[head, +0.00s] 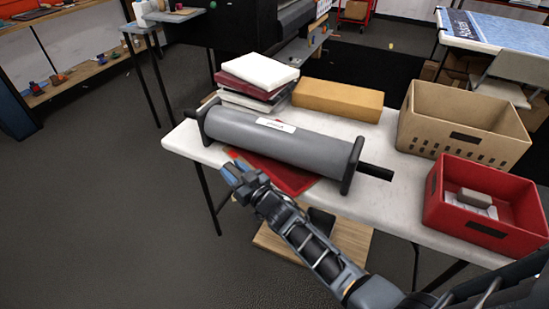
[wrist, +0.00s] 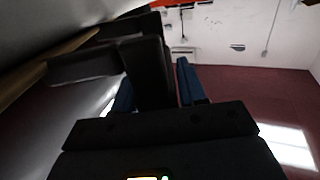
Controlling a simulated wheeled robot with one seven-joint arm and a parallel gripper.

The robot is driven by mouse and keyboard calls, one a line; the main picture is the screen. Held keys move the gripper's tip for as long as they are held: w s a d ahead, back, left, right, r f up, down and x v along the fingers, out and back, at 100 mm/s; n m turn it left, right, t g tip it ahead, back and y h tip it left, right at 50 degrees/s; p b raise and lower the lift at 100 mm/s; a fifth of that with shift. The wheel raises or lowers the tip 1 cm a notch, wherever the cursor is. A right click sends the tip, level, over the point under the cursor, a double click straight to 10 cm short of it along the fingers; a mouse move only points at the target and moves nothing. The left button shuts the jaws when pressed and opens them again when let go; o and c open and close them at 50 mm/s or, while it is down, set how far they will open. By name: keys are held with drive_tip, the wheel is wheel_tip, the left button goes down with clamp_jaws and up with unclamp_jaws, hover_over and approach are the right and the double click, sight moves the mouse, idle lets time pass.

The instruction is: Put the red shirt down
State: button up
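A flat red sheet of cloth (head: 292,178), which looks like the red shirt, lies on the white table, partly under a large grey roller (head: 275,140). The roller hides much of it. My gripper (head: 234,172) is at the front edge of the table, beside the cloth's near left edge and in front of the roller. Its two blue fingers look apart, and in the wrist view the gripper (wrist: 158,92) also shows them spread. A dark shape stands between or behind them there; I cannot tell what it is. I see no cloth clearly held.
A stack of folded cloths (head: 258,75), one dark red, lies behind the roller beside a yellow-brown block (head: 338,99). A tan bin (head: 455,135) and a red bin (head: 470,230) with light blocks stand on the right. The white table's (head: 200,147) left end has little bare room.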

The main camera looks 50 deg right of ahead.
clamp_jaws()
